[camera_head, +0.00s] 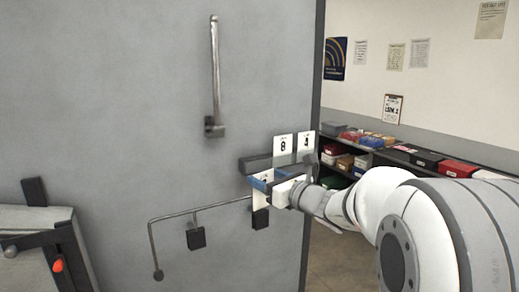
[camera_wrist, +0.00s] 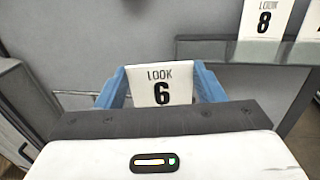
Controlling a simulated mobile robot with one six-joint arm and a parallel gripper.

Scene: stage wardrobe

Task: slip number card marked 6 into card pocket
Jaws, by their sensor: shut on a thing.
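The white number card marked 6 (camera_wrist: 161,90), headed LOOK, is upright between the blue fingers of my gripper (camera_wrist: 163,78) in the wrist view. In the head view, my gripper (camera_head: 272,181) is shut on this card (camera_head: 262,190), close to the grey panel and just below a dark holder (camera_head: 254,164). White cards marked 8 (camera_head: 283,145) and 4 (camera_head: 305,142) stand upright in that holder. Card 8 (camera_wrist: 265,17) is also up and to the right in the wrist view. The holder looks like the card pocket; its left end shows no card. The card's lower part is hidden.
A bent rod (camera_head: 190,212) with dark blocks is fixed to the panel (camera_head: 120,90) below left of my gripper. A bar hook (camera_head: 215,85) is above. Shelves with boxes (camera_head: 350,160) stand behind right. A slanted board (camera_head: 40,245) is at lower left.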

